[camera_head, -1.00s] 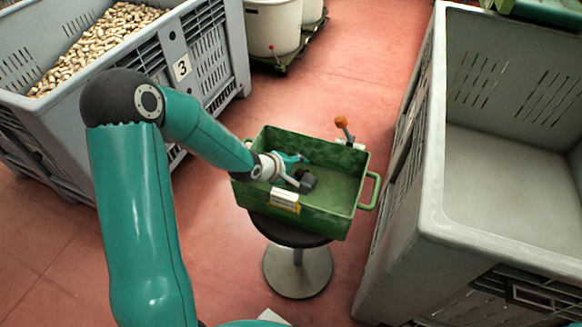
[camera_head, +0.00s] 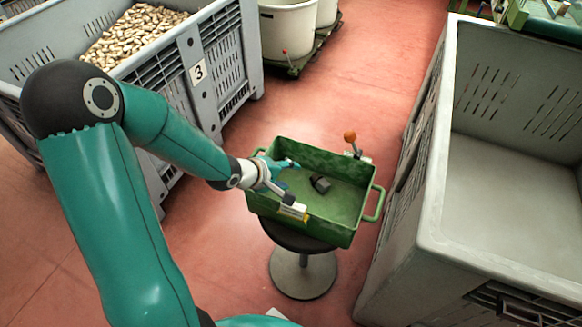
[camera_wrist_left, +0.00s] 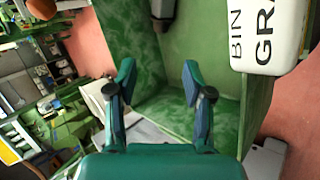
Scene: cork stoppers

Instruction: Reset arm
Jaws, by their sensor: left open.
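My left arm comes in from the left in the head view. Its gripper (camera_head: 286,182) is at the left side of a green bin (camera_head: 342,232), by the rim. In the left wrist view the two fingers (camera_wrist_left: 157,66) are apart with nothing held between them; green bin walls (camera_wrist_left: 205,45) show beyond. A small dark block (camera_head: 321,184) lies on the bin floor, apart from the gripper. My right gripper is not in view.
The bin stands on a round stool (camera_head: 303,275). A large grey crate (camera_head: 433,205) is close on the right. Crate 3 (camera_head: 222,75), holding corks (camera_head: 135,33), is at the back left. White tubs (camera_head: 287,30) stand behind.

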